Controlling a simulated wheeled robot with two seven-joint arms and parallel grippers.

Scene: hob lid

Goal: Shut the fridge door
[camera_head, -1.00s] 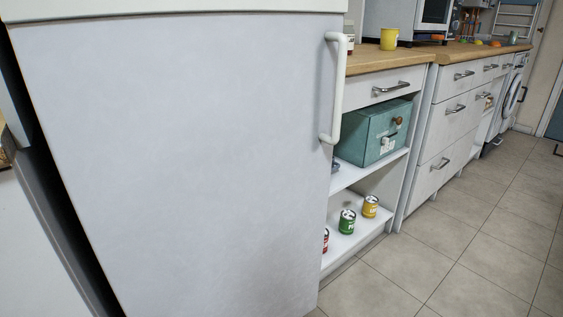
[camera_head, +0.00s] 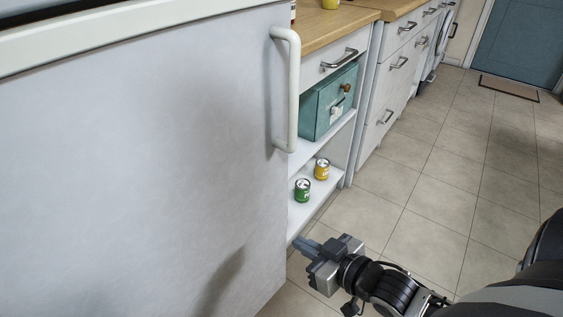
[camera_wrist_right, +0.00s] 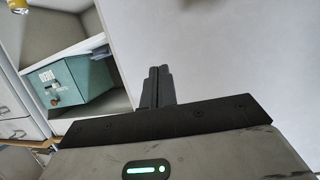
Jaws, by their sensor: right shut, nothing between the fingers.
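The white fridge door (camera_head: 140,170) fills the left half of the head view, with its outer face toward me. Its upright white handle (camera_head: 285,90) is on the door's right edge. My right gripper (camera_head: 300,243) comes in from the lower right, beside the lower right edge of the door and well below the handle. Its fingers are shut and empty. In the right wrist view the shut fingers (camera_wrist_right: 157,82) stand in front of the pale door surface (camera_wrist_right: 230,60). I cannot tell whether they touch it. My left gripper is not in view.
Right of the door is an open shelf unit with a teal box (camera_head: 328,100), a green can (camera_head: 302,190) and a yellow can (camera_head: 321,169). Drawers (camera_head: 395,75) run along beyond it. The tiled floor (camera_head: 430,190) is clear, with a doormat (camera_head: 508,88) far off.

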